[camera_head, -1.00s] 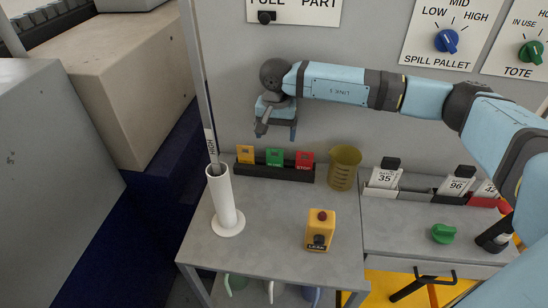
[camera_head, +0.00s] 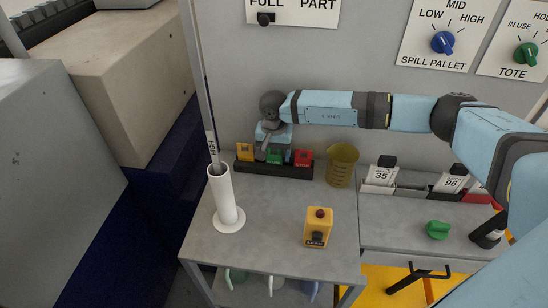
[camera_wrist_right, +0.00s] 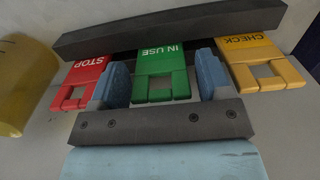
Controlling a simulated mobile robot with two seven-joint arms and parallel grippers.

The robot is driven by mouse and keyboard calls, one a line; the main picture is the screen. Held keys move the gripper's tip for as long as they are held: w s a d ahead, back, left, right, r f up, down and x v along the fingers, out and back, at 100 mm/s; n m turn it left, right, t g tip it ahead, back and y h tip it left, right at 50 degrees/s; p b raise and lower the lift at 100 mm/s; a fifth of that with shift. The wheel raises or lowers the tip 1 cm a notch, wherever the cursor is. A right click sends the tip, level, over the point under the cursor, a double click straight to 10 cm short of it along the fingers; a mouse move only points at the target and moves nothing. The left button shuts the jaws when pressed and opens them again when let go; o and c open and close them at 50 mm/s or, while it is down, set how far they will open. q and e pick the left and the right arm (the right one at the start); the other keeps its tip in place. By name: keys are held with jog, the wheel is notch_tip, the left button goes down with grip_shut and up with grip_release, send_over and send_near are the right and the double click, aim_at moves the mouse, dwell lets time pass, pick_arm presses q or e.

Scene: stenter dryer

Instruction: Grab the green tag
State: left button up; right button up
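The green tag (camera_head: 274,157) stands in a dark rack (camera_head: 300,170) on the grey table, between a yellow tag (camera_head: 244,152) and a red tag (camera_head: 303,157). In the right wrist view the green tag (camera_wrist_right: 161,72) reads "IN USE" and has a square cut-out. My right gripper (camera_head: 272,150) is down at the rack. In the wrist view its two blue fingers (camera_wrist_right: 162,80) stand either side of the green tag, apart, with small gaps to it. The red tag (camera_wrist_right: 78,82) and the yellow "CHECK" tag (camera_wrist_right: 262,62) lie just outside the fingers. My left gripper is not in view.
A translucent yellow jug (camera_head: 342,165) stands right of the rack. A white tube (camera_head: 225,200) holding a pole stands at the left. A yellow button box (camera_head: 318,228) sits at the front. The middle of the tabletop (camera_head: 270,215) is clear.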

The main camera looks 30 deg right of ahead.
jog(key=c, duration=0.7)
jog(key=shift+r, duration=0.1)
